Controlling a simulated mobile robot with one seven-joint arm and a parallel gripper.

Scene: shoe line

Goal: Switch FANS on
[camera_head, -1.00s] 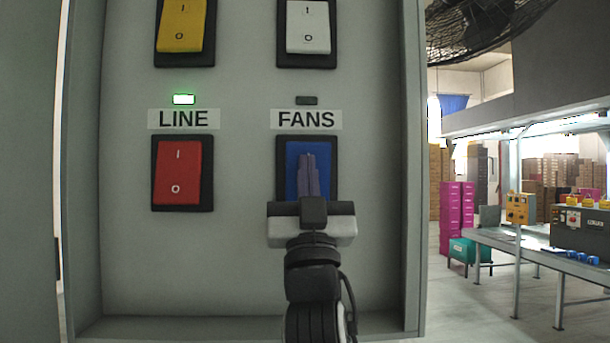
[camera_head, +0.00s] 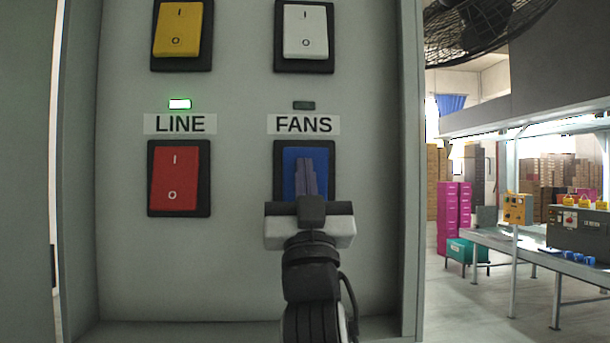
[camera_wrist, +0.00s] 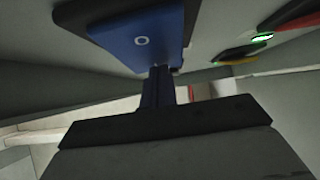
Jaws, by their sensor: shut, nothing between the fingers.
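The FANS switch (camera_head: 291,162) is a blue rocker in a black frame under the FANS label (camera_head: 304,125). The small FANS lamp (camera_head: 304,105) above the label is dark. My gripper (camera_head: 307,172) is shut, with its fingers in front of the blue rocker and hiding part of it. In the wrist view the blue rocker (camera_wrist: 120,38) shows its O mark, and my shut fingertips (camera_wrist: 160,72) are at its edge near that mark. I cannot tell whether they touch it.
The red LINE switch (camera_head: 176,180) is to the left, under a lit green lamp (camera_head: 180,104). Yellow (camera_head: 178,30) and white (camera_head: 305,32) rockers are above. The panel box's side wall (camera_head: 410,180) rises on the right. Beyond it are a fan (camera_head: 480,30) and a workbench (camera_head: 520,248).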

